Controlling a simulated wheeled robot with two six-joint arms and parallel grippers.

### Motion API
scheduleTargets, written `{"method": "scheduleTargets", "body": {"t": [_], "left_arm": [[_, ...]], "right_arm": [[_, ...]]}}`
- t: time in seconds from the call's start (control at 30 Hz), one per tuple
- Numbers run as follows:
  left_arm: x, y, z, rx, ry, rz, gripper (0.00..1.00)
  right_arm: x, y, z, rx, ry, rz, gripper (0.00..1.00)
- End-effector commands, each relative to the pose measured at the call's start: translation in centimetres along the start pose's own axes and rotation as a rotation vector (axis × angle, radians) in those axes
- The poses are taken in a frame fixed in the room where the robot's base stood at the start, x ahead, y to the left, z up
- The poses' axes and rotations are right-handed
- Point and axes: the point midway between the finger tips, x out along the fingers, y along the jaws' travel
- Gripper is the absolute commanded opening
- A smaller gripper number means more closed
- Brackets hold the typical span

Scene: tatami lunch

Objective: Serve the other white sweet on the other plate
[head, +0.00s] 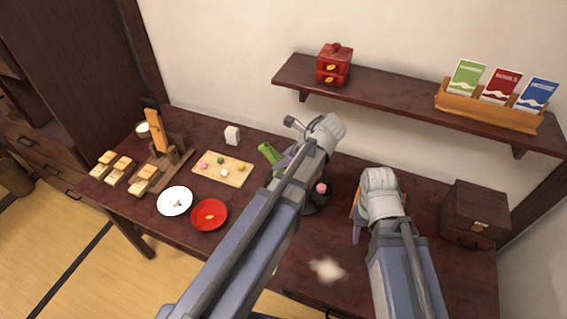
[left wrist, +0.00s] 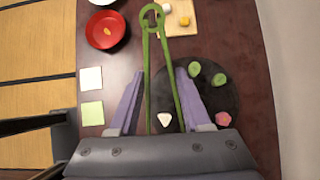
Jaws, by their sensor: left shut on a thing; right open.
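My left gripper (head: 287,160) is shut on green tongs (head: 269,153). In the left wrist view the tongs (left wrist: 151,24) run between its purple fingers, ring end away from the wrist. A wooden board (head: 208,177) carries several small sweets, with a white sweet (head: 225,173) near its front. Left of the gripper are a white plate (head: 174,208) with small dark marks and a red plate (head: 209,226) with a yellow leaf shape; no sweet is clear on either. My right gripper (head: 358,228) is open at the right, partly hidden by its arm.
A dark round tray (left wrist: 222,104) holds green and pink pieces beneath my left gripper. A wooden stand (head: 177,157) is left; a dark box (head: 475,214) is right.

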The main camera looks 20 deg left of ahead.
Motion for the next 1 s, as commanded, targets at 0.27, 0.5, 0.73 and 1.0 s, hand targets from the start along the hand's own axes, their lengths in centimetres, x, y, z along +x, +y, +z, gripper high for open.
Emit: {"method": "scheduleTargets", "body": {"t": [0.27,0.5,0.73,1.0], "left_arm": [[0.0,0.9,-0.2,-0.133,0.0,0.104,0.42],[0.0,1.3,-0.2,-0.158,-0.002,0.124,0.42],[0.1,1.2,-0.3,-0.157,-0.001,0.123,0.42],[0.9,1.3,-0.9,-0.157,-0.001,0.122,0.42]], "right_arm": [[0.1,0.0,0.0,0.0,0.0,0.0,0.5],[0.1,0.0,0.0,0.0,0.0,0.0,0.5],[0.2,0.0,0.0,0.0,0.0,0.0,0.5],[1.3,-0.1,-0.1,0.0,0.0,0.0,0.5]]}}
